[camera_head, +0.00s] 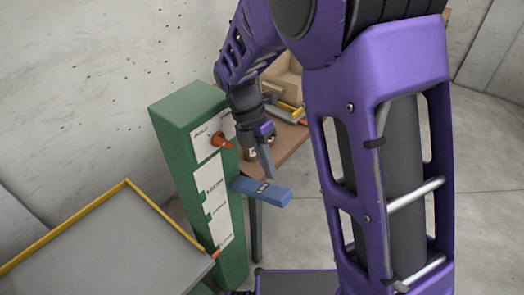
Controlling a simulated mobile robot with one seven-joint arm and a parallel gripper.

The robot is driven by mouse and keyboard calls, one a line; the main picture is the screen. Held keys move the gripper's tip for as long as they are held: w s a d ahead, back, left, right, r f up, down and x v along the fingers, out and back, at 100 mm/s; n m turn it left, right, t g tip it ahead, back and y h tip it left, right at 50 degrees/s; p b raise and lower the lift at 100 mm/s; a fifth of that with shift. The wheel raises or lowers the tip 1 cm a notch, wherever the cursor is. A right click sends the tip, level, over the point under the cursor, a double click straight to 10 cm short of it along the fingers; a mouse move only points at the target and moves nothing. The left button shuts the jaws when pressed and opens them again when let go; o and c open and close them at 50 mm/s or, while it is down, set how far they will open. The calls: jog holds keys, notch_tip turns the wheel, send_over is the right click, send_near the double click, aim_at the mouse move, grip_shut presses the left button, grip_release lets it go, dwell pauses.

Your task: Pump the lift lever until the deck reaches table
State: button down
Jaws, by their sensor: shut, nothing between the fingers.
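A green cabinet (172,118) stands upright in the middle of the head view, with white label plates on its front. A blue lever (268,193) with a dark label sticks out from its front to the right. My gripper (268,175) is shut and empty, pointing down just above the blue lever. I cannot tell whether its fingertips touch it. A grey deck (120,250) with yellow edging lies at the lower left, beside the cabinet. A brown table (288,146) stands behind the cabinet, partly hidden by my arm.
An orange-red knob (221,141) sticks out of the cabinet's upper plate, close to my gripper. A cardboard-coloured box (285,78) and some tools (291,113) lie on the table. A concrete wall (70,90) is at the left. The floor (490,190) at the right is clear.

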aim_at(278, 193)
jog(key=shift+b+x, duration=0.3)
jog(key=shift+x, duration=2.05)
